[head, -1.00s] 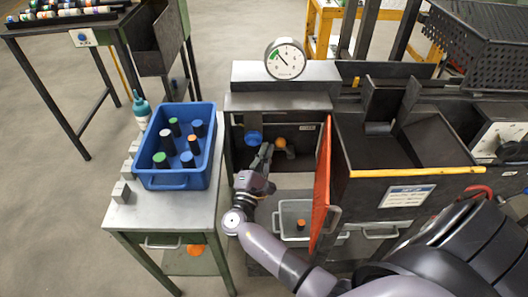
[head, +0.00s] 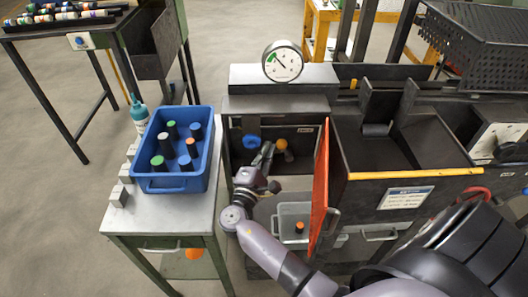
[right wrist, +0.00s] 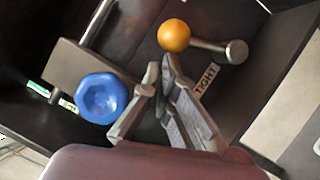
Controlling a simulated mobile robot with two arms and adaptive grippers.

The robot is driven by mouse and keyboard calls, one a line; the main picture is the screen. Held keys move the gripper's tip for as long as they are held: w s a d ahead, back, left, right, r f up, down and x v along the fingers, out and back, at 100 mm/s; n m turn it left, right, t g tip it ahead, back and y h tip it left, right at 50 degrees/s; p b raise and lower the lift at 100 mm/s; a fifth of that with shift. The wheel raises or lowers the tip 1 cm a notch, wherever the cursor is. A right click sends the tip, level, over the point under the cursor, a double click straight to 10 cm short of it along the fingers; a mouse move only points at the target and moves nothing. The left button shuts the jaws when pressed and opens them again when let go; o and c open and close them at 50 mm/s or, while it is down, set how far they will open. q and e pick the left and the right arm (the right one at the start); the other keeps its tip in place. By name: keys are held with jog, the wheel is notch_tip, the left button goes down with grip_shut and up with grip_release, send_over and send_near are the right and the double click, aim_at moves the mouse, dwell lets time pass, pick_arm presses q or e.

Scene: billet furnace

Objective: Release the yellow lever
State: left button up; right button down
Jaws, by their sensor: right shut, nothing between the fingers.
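The lever with a yellow-orange ball knob (head: 281,144) sits inside the dark recess below the gauge. In the right wrist view its ball (right wrist: 173,36) is on a metal rod that runs right to a round metal end. My right gripper (head: 265,152) reaches into the recess between this ball and a blue knob (head: 251,141). In the right wrist view the fingers of my right gripper (right wrist: 160,74) are together, with nothing between them. The tips are just below the ball; a small gap seems to show. My left gripper is not in view.
A blue knob (right wrist: 101,98) is left of the fingers, and a "TIGHT" label (right wrist: 206,80) is right of them. An orange door edge (head: 321,185) stands right of my arm. A blue bin (head: 165,182) with several cylinders is on the left table. A clear tray (head: 290,228) lies below.

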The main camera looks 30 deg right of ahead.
aim_at(295, 131)
jog(key=m, duration=0.1)
jog(key=d+r+m+g, duration=0.1)
jog(key=shift+s+d+r+m+y, duration=0.1)
jog(key=shift+s+r+m+y, duration=0.2)
jog(key=shift+s+m, duration=0.1)
jog(key=shift+s+d+r+m+g+y+p, duration=0.2)
jog(key=shift+s+d+r+m, duration=0.15)
jog(key=shift+m, duration=0.25)
jog(key=shift+s+d+r+m+g+y+p, duration=0.1)
jog(key=shift+d+r+m+y, duration=0.1)
jog(key=shift+d+m, duration=0.3)
jog(key=shift+s+d+r+m+y+p, duration=0.2)
jog(key=shift+s+d+m+y, duration=0.1)
jog(key=shift+m, duration=0.25)
jog(key=shift+s+d+r+m+y+p, duration=0.1)
jog(key=shift+s+d+r+m+y, duration=0.15)
jog(key=shift+m, duration=0.3)
jog(key=shift+s+d+m+y+p, duration=0.35)
jog(key=shift+d+m+y, duration=0.1)
jog(key=shift+d+m, duration=0.4)
